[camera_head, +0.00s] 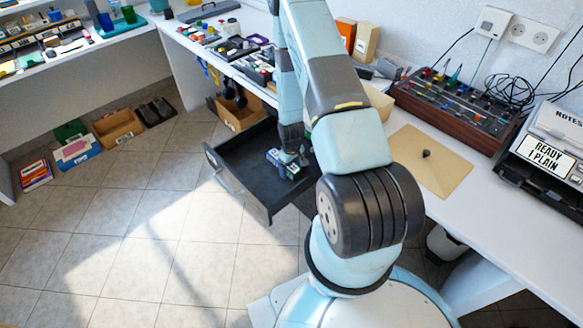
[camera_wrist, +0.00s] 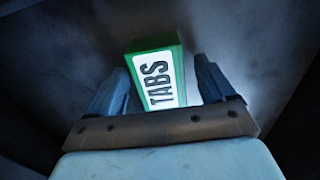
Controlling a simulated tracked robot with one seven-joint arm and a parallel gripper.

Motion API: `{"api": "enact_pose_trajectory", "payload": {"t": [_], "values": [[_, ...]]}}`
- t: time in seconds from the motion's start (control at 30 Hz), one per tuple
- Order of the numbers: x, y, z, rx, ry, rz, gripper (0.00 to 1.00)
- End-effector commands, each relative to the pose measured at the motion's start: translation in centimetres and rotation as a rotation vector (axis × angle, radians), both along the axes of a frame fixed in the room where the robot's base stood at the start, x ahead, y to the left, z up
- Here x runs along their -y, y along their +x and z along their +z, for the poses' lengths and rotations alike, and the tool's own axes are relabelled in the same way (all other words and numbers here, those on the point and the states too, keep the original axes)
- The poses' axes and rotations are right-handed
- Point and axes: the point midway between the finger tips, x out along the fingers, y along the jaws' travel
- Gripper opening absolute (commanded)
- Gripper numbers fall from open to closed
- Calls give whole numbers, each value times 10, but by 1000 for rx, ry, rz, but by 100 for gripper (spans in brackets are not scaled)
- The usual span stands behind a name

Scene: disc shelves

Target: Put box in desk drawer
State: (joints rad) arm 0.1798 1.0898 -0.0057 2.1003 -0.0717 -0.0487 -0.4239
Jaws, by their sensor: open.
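The box (camera_wrist: 158,80) is green with a white label reading "TABS" and shows in the wrist view, between the two blue fingers of my gripper (camera_wrist: 158,90). The fingers are open, with a gap on each side of the box. In the head view my gripper (camera_head: 285,160) is low inside the pulled-out dark desk drawer (camera_head: 240,155), near its floor. The box is hard to make out there among the fingers. In the wrist view the dark drawer floor lies behind the box; I cannot tell whether the box touches it.
The white desk (camera_head: 480,205) runs along the wall with a beige mat (camera_head: 425,160), a mixer panel (camera_head: 455,105) and a label machine (camera_head: 550,145). Small items fill its far part. A cardboard box (camera_head: 240,110) stands beyond the drawer.

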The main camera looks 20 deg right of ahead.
Motion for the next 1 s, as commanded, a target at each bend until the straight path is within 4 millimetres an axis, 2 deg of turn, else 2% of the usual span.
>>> {"api": "enact_pose_trajectory", "payload": {"t": [0.27,0.8,1.0], "values": [[0,1,9,2,0,0,83],[0,1,89,2,0,0,83],[0,1,111,2,0,0,83]]}}
